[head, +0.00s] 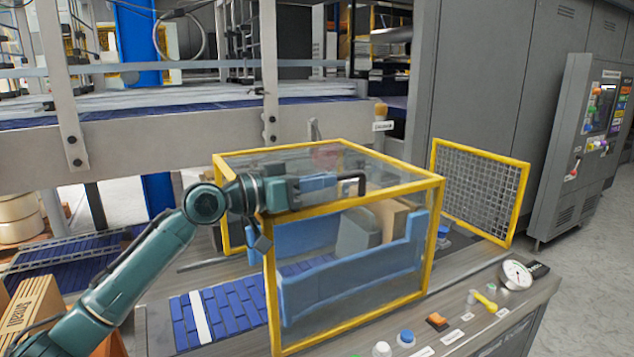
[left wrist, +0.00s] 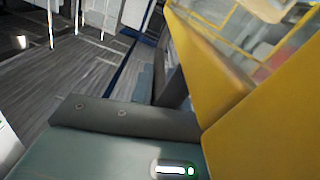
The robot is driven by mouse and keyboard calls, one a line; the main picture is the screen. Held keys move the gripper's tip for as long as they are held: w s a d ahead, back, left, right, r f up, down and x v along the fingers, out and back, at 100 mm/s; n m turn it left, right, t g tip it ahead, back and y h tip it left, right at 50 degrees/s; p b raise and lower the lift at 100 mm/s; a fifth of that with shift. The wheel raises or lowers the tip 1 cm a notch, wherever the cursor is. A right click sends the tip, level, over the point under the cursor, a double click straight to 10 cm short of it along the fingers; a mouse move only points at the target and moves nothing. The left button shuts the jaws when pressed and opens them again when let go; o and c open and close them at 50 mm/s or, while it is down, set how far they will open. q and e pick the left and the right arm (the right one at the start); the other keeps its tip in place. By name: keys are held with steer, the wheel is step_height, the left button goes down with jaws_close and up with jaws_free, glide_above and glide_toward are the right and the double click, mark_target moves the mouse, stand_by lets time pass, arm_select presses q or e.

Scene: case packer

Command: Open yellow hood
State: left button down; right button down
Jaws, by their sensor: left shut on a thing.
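The yellow hood (head: 434,240) is a box of yellow bars with clear panels, standing over the machine bed in the head view. It looks closed. In the left wrist view a yellow bar of the hood (left wrist: 265,110) fills the right side, close to my gripper. My right gripper is not in view.
Blue guides and a cardboard box (head: 392,215) show inside the hood. A yellow-framed mesh guard (head: 480,187) stands to its right. A round gauge (head: 516,275) and several buttons line the front ledge. A blue belt (head: 232,315) lies at left, a conveyor frame behind.

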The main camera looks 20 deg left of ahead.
arm_select(q)
steer(key=c, duration=1.4)
jaws_free()
steer(key=shift+d, duration=0.1)
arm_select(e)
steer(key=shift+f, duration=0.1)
arm_select(q)
steer(key=shift+s, duration=0.1)
steer(key=shift+s+a, duration=0.2)
steer(key=shift+a, duration=0.1)
steer(key=b+v, duration=0.2)
steer(key=v, duration=0.4)
steer(key=shift+s+f, duration=0.1)
steer(key=shift+f, duration=0.05)
steer(key=shift+s+a, duration=0.2)
steer(key=shift+s, duration=0.05)
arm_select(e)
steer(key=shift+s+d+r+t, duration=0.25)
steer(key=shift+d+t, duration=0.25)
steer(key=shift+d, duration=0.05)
arm_select(q)
steer(key=shift+r, duration=0.25)
